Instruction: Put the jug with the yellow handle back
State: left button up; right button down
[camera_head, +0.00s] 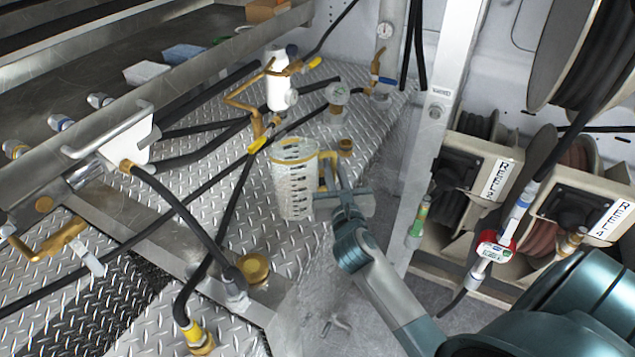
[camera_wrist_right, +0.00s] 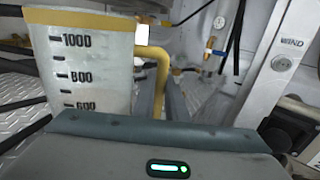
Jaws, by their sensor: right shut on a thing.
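The jug (camera_head: 293,185) is translucent white with dark graduation marks, a yellow rim and a yellow handle (camera_head: 328,172). It stands about upright in the middle of the head view, over the diamond-plate deck. I cannot tell whether its base touches the plate. My right gripper (camera_head: 340,200) is at the handle side of the jug and shut on it. In the right wrist view the jug (camera_wrist_right: 85,65) fills the upper left, with its yellow handle (camera_wrist_right: 153,75) beside it. My left gripper is not in view.
Black hoses and brass fittings (camera_head: 255,267) cross the diamond-plate deck (camera_head: 120,300) left of the jug. A white filter unit (camera_head: 280,80) stands behind it. A metal post (camera_head: 435,120) and reels labelled REEL (camera_head: 497,180) stand to the right.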

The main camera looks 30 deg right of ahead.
jog(key=w+a+f, duration=0.2)
jog(key=w, duration=0.1)
jog(key=shift+a, duration=0.2)
jog(key=shift+f, duration=2.1)
jog(key=c, duration=1.8)
grip_release()
jog(key=shift+s+f, duration=0.1)
jog(key=shift+o, duration=0.2)
